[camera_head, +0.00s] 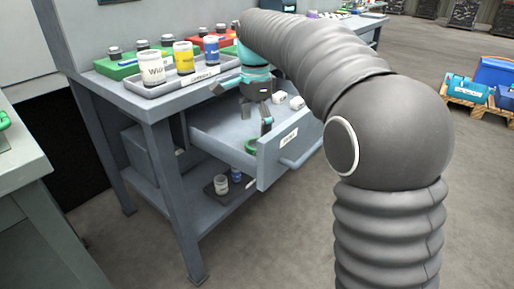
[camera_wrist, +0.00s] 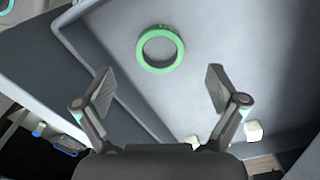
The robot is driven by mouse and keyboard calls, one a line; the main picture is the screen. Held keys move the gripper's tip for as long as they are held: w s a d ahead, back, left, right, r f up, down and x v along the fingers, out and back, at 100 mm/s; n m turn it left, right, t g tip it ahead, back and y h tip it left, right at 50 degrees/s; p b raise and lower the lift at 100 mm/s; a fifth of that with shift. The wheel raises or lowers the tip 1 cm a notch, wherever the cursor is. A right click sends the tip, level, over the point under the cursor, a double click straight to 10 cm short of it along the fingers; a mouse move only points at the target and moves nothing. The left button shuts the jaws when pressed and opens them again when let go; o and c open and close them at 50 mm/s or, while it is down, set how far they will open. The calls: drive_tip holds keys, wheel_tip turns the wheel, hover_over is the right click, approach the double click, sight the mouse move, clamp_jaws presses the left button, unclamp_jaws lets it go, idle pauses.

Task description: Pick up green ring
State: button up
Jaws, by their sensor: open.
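The green ring (camera_head: 250,146) lies flat inside the open drawer (camera_head: 213,135), near the drawer's front panel; my gripper partly hides it in the head view. In the wrist view the whole ring (camera_wrist: 141,50) shows on the grey drawer floor, above the gap between my fingers. My gripper (camera_head: 256,117) is over the drawer, pointing down. In the wrist view my gripper (camera_wrist: 160,90) is open and empty, its two fingers wide apart. The ring is not between the fingertips in that view and appears untouched.
Small white blocks (camera_head: 297,102) lie in the drawer. On the bench above stand a tray (camera_head: 178,85) with labelled cans, including a white can (camera_head: 151,68). A dark tray (camera_head: 217,190) with cups is on the lower shelf. The drawer's walls surround the ring.

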drive_tip(key=shift+d+f+b, duration=0.2)
drive_tip(key=shift+f+b, duration=0.15)
drive_tip(key=shift+f, duration=2.25)
drive_tip(key=c, duration=1.4)
